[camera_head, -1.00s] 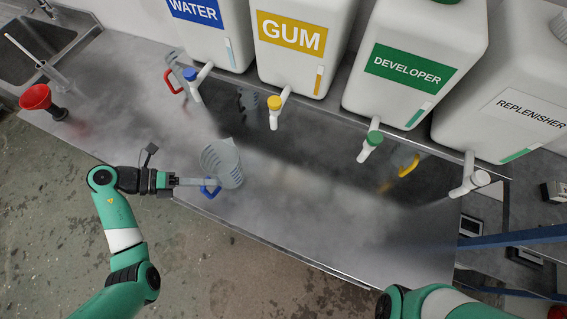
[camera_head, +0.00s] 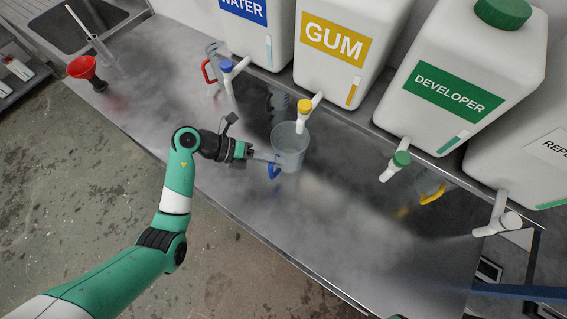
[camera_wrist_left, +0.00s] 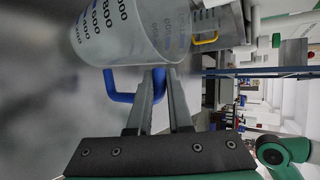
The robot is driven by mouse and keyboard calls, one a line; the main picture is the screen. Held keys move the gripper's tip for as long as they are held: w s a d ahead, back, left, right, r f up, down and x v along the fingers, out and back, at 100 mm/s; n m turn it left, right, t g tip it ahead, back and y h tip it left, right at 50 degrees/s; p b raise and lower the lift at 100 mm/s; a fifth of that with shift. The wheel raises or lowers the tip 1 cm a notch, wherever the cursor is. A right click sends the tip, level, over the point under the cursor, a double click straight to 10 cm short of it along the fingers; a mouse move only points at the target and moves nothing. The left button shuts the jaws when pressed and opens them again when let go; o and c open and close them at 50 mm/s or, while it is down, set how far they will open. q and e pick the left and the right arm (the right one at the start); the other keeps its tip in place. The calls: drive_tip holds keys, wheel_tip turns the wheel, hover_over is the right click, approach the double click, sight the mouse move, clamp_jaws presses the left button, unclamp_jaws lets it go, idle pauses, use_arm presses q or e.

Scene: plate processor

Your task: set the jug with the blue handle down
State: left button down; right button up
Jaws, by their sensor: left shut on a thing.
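The jug with the blue handle (camera_head: 291,146) is a clear grey measuring jug near the gum tap, with its open top facing up. Its blue handle (camera_head: 274,170) is at my left gripper (camera_head: 266,158), which is shut on it. In the left wrist view the jug (camera_wrist_left: 130,30) with its dark scale marks fills the upper left, and the handle (camera_wrist_left: 120,86) reaches the fingers (camera_wrist_left: 160,85). I cannot tell whether the jug's base touches the counter. My right gripper is not in view.
The steel counter (camera_head: 325,235) is clear in front of the jug. A red-handled jug (camera_head: 208,72) and a yellow-handled jug (camera_head: 432,195) stand towards the back. The gum tap (camera_head: 304,108) is close behind the blue-handled jug.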

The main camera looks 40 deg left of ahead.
use_arm(q)
drive_tip(key=f, duration=0.1)
drive_tip(key=w+d+f, duration=0.1)
drive_tip(key=d+f+b, duration=0.1)
drive_tip(key=shift+w+f, duration=0.25)
drive_tip(key=c, duration=1.2)
unclamp_jaws()
drive_tip(key=shift+f, duration=0.15)
drive_tip(key=shift+c, duration=0.2)
drive_tip(key=o, duration=0.4)
